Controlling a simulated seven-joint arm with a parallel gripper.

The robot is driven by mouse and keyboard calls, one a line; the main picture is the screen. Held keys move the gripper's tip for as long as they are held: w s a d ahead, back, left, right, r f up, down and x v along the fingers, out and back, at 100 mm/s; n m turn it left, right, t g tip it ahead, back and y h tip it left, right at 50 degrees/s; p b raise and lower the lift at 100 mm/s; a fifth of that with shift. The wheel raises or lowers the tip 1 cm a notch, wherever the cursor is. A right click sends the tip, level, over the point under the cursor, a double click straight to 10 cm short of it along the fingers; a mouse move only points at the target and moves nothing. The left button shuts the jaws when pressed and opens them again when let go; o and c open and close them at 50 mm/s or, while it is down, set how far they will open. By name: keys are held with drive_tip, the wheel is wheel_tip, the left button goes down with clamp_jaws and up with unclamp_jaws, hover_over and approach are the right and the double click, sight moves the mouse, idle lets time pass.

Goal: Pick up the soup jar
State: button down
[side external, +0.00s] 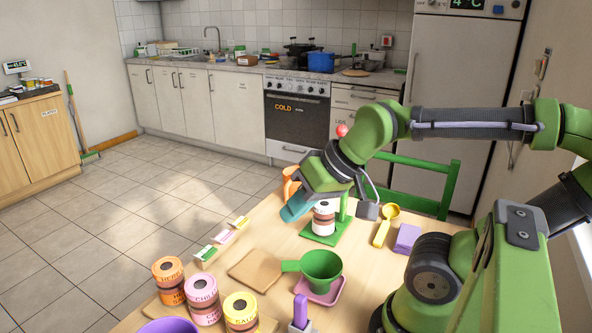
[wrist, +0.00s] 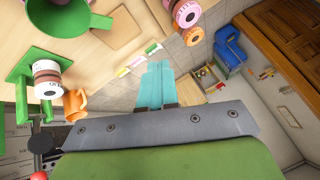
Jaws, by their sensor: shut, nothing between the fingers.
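A white-topped jar (side external: 324,222) with a brown band stands upright on a green base (side external: 328,235) near the table's far side. It also shows at the left of the wrist view (wrist: 48,86); its lettering is too small to read surely. My gripper (side external: 292,210) has its teal fingers together and empty. It is above the table, left of this jar in the side view, partly in front of its area and apart from it. In the wrist view the fingers (wrist: 156,72) point past the table edge, away from the jar.
An orange mug (wrist: 76,104) stands beside the jar. Several labelled jars, including a pink one (side external: 204,302) and a yellow one (side external: 241,312), stand at the near left. A green pan (side external: 321,268), wooden board (side external: 256,270), yellow scoop (side external: 384,228) and purple block (side external: 407,238) lie around.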

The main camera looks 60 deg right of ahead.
drive_tip(key=shift+c, duration=0.5)
unclamp_jaws()
